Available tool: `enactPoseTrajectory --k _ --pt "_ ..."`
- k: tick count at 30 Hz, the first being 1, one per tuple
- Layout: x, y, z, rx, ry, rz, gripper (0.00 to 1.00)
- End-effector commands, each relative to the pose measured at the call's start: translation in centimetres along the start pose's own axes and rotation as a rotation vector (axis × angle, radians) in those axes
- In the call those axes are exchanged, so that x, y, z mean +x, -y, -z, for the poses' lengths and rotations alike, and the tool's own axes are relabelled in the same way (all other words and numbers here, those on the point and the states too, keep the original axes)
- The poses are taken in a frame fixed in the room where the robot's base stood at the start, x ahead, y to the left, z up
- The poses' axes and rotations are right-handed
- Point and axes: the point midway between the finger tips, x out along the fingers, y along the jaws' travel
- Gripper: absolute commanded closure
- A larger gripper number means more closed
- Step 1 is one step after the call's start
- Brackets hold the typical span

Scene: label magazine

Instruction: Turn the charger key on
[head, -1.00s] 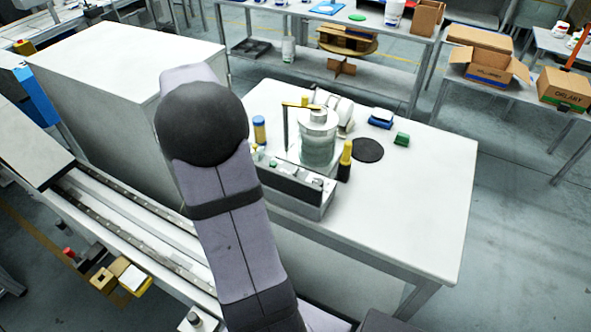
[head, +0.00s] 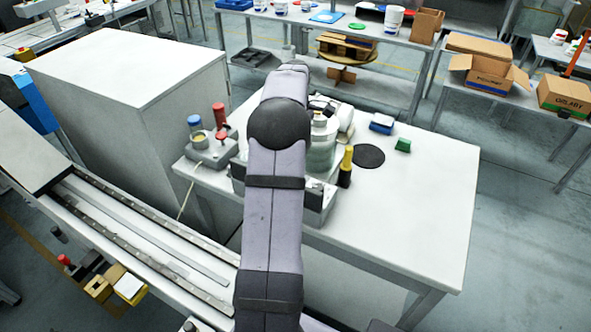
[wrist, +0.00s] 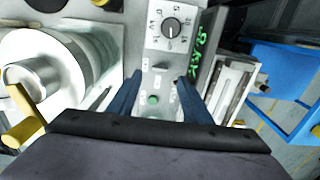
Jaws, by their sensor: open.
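In the wrist view my gripper (wrist: 160,77) is open, with its two dark blue fingers spread over a light grey control panel (wrist: 143,78). The small part and the button lie between the fingers in the picture, and nothing is visibly gripped. I cannot tell for sure which part is the charger key, or its setting. In the head view my arm hides the gripper and most of the panel.
In the head view a glass-like cylinder (head: 322,150) and a yellow-topped black bottle (head: 346,166) stand beside my arm. A grey device with blue and red tops (head: 210,150) is at the table's left. The white table (head: 420,200) is clear at right.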

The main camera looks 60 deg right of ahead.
Motion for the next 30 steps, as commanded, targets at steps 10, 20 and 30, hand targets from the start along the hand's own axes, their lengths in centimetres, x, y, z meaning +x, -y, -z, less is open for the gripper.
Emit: enactPoseTrajectory --k 10,20,30 --pt "4.2 0.1 0.0 0.000 0.001 0.003 0.55" --pt "5.7 0.1 0.0 0.000 0.000 -0.001 0.55" --pt "5.7 0.1 0.0 0.000 0.000 -0.001 0.96"
